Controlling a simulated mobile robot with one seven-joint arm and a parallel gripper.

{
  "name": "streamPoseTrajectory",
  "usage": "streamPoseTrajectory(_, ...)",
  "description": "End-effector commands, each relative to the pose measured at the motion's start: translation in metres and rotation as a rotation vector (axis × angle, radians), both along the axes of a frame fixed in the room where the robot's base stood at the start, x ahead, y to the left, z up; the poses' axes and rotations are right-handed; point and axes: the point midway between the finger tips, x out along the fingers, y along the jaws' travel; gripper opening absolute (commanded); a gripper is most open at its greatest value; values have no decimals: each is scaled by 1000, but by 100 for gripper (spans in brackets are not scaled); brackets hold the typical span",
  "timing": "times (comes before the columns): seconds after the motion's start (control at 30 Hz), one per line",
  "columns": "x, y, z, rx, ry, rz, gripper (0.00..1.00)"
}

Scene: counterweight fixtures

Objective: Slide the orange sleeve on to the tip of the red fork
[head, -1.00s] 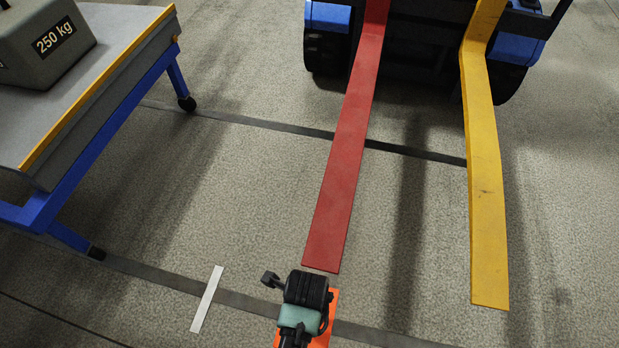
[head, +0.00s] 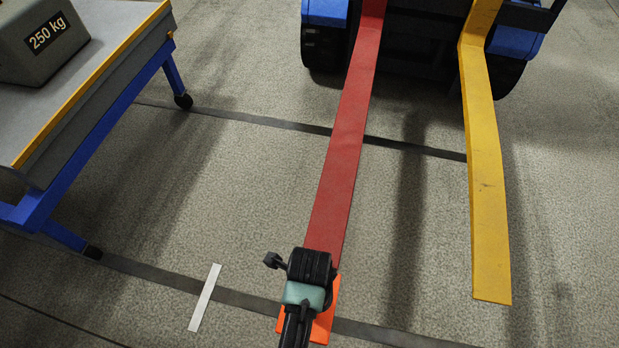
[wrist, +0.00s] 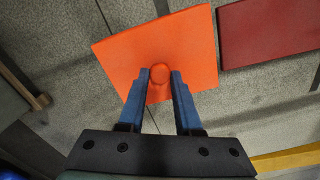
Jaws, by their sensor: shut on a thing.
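The orange sleeve (wrist: 185,45) is a flat orange piece with a small round knob; it also shows partly under my wrist in the head view (head: 325,325). My gripper (wrist: 160,76) has its blue fingers shut on the sleeve's knob. The red fork (head: 348,150) is a long flat bar pointing towards me. Its tip is partly hidden behind my wrist in the head view. In the wrist view the red fork (wrist: 270,32) lies just right of the sleeve, with a very narrow gap between their edges. The sleeve looks slightly turned relative to the fork.
A yellow fork (head: 485,180) runs alongside on the right. A blue-framed cart (head: 110,120) with a grey 250 kg weight (head: 42,45) stands at the left. A white strip (head: 205,298) lies on the floor.

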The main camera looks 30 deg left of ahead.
Motion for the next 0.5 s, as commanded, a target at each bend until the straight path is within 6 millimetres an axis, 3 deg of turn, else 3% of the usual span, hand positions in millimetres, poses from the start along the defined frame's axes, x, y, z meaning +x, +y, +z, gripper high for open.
streamPoseTrajectory(0.5,7,2,0,1,-3,-4,0)
